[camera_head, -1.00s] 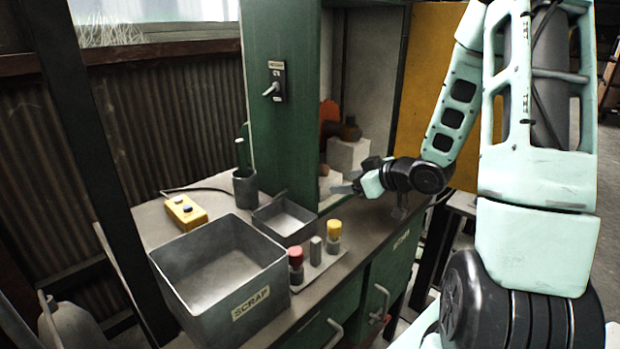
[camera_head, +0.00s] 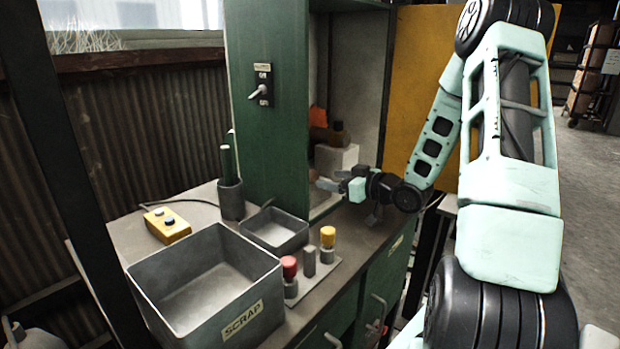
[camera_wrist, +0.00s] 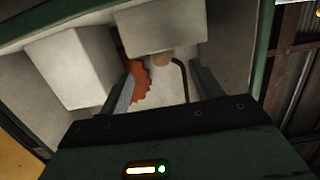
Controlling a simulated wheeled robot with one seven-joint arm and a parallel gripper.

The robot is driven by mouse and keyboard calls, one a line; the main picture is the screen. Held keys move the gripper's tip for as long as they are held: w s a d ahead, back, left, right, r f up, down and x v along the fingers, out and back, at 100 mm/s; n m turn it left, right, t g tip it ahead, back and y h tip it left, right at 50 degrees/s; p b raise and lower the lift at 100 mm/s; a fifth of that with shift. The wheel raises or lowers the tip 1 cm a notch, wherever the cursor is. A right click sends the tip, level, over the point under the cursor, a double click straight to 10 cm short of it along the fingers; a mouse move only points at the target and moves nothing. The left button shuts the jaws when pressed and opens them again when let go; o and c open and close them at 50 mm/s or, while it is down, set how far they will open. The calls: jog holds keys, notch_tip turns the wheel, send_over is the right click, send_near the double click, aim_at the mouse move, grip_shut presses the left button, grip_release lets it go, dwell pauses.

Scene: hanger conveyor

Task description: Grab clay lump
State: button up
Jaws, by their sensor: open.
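My gripper (camera_head: 326,184) is at the opening of the green cabinet (camera_head: 268,110), its jaws pointing left. In the wrist view my gripper (camera_wrist: 163,70) has its two fingers spread, with nothing held between them. A brown, lump-like thing (camera_head: 322,134) rests on a pale block (camera_head: 335,160) inside the cabinet, above and behind my gripper; it may be the clay lump. A small tan-brown thing (camera_wrist: 163,60) shows between the fingertips in the wrist view, partly hidden by a pale block (camera_wrist: 160,24). I cannot tell if it is the same thing.
An orange toothed disc (camera_wrist: 142,82) and a dark bent rod (camera_wrist: 181,75) are close to the fingers. A second pale block (camera_wrist: 70,68) stands left. On the bench are a SCRAP bin (camera_head: 215,310), small tray (camera_head: 275,240), cup (camera_head: 231,200), yellow button box (camera_head: 167,226) and colour-capped pegs (camera_head: 327,240).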

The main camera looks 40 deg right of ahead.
aim_at(316, 177)
jog(key=shift+a+x, duration=0.15)
jog(key=shift+x, duration=1.5)
jog(key=shift+a+x, duration=0.1)
jog(key=shift+x, duration=1.55)
jog(key=shift+s, duration=0.1)
jog(key=c, duration=1.1)
